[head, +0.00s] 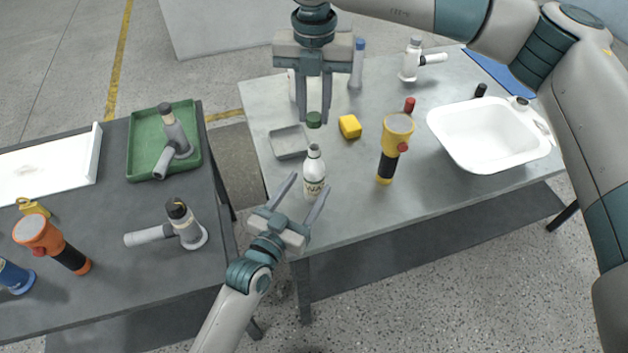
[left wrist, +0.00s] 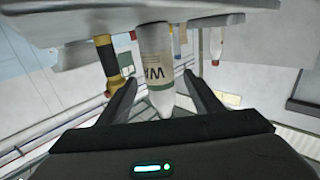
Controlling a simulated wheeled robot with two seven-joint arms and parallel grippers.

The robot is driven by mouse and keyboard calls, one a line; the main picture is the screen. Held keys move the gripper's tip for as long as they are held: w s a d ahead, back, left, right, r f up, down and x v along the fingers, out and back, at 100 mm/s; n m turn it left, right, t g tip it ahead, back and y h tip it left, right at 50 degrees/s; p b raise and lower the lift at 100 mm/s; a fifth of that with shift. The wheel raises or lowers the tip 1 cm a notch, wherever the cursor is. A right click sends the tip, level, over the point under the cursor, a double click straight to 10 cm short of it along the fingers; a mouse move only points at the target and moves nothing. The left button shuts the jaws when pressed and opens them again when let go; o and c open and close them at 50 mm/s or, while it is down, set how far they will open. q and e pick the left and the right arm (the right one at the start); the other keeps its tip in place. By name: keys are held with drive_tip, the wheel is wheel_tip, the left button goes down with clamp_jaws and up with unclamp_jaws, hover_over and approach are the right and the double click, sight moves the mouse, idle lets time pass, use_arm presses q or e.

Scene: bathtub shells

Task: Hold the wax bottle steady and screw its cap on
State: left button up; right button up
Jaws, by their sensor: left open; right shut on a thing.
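In the left wrist view the bottle (left wrist: 157,65) is between the two open fingers (left wrist: 160,88). My right gripper (head: 314,115) is above and behind the bottle, pointing down, shut on a dark green cap (head: 314,120). The cap is apart from the bottle's neck.
A yellow block (head: 350,127), a grey tray (head: 288,142) and a yellow flashlight (head: 394,145) stand close by the bottle. A white basin (head: 488,133) is at right. The left table holds a green tray (head: 135,155), an orange flashlight (head: 50,243) and a polisher (head: 183,228).

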sight(309, 185)
use_arm(q)
drive_tip(key=shift+x, duration=2.15)
drive_tip(key=shift+c, duration=0.7)
clamp_jaws()
use_arm(e)
drive_tip(key=shift+f, duration=2.5)
